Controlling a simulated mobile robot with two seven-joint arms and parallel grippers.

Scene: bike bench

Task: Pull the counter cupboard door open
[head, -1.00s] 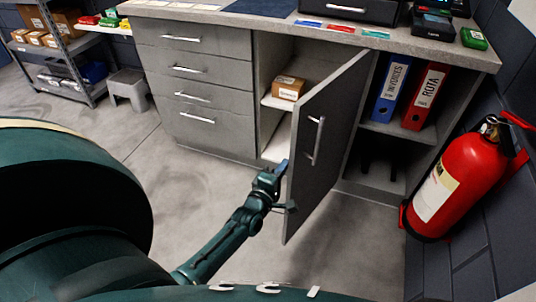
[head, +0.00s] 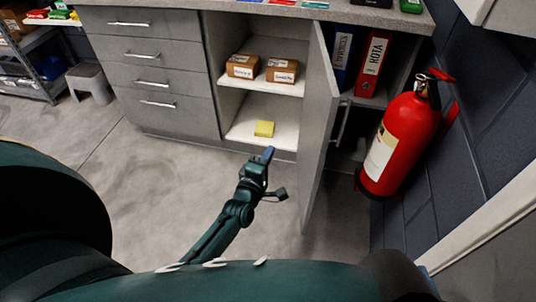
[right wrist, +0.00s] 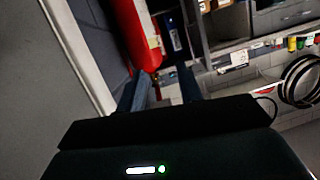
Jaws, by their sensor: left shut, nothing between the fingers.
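The grey counter cupboard door (head: 316,130) stands wide open in the head view, swung out toward me and seen nearly edge-on. Its bar handle (head: 343,123) is on the right-hand face. My left gripper (head: 268,170) is shut and empty, in front of the opening on the inner side of the door, apart from the handle. My right gripper (right wrist: 163,88) is open and empty in the right wrist view; no handle shows between its fingers.
A red fire extinguisher (head: 402,140) stands right of the door by the dark wall. Blue and red binders (head: 373,62) fill an open shelf behind the door. Grey drawers (head: 158,75) are to the left. A grey stool (head: 90,84) is farther left. The floor (head: 150,190) before the drawers is clear.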

